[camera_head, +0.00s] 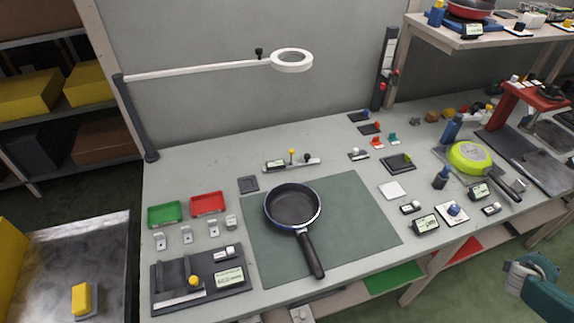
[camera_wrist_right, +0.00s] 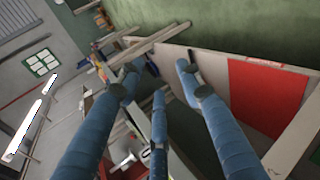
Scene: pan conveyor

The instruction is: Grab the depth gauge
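A low grey tool with a long flat bar, a small display and a yellow-topped knob (camera_head: 291,162) lies at the back middle of the workbench, behind the pan. It looks like the depth gauge, but I cannot be sure at this size. My right gripper (camera_wrist_right: 158,78) shows in the right wrist view with its blue fingers spread, open and empty. It is away from that tool. A teal and grey part of my right arm shows at the lower right of the head view. My left gripper is not in view.
A black pan (camera_head: 293,205) rests on a dark green mat (camera_head: 355,225) in front of the tool. A ring lamp (camera_head: 291,60) hangs on an arm above the bench (camera_head: 225,170). Red (camera_head: 208,203) and green (camera_head: 165,214) trays are at left. A green pan (camera_head: 469,157) and small instruments are at right.

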